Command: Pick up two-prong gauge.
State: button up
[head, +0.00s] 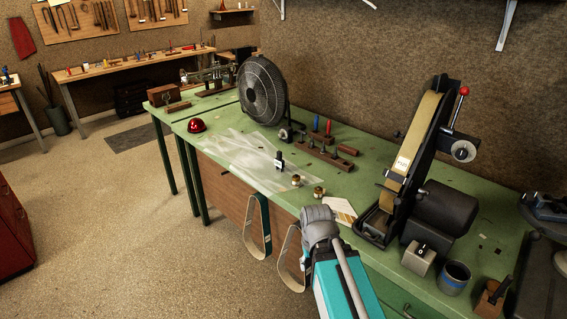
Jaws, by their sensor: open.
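I cannot pick out the two-prong gauge for certain in the head view. A small dark upright piece with a pale mark (279,161) stands at the edge of the clear plastic sheet (235,153) on the green workbench (345,183); its shape is too small to tell whether it has two prongs. My arm (335,262), grey and teal, rises from the bottom at the bench's front edge. No gripper fingers show.
Two small brass pieces (319,192) lie near the front edge. A belt sander (415,165) stands to the right, a black fan (263,90) to the left. A wooden rack with dark posts (322,152) is behind. Two belts (291,258) hang in front.

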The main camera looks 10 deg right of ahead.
aim_at(279, 163)
jog(key=u, duration=0.1)
jog(key=i, duration=0.95)
jog(key=z, duration=0.05)
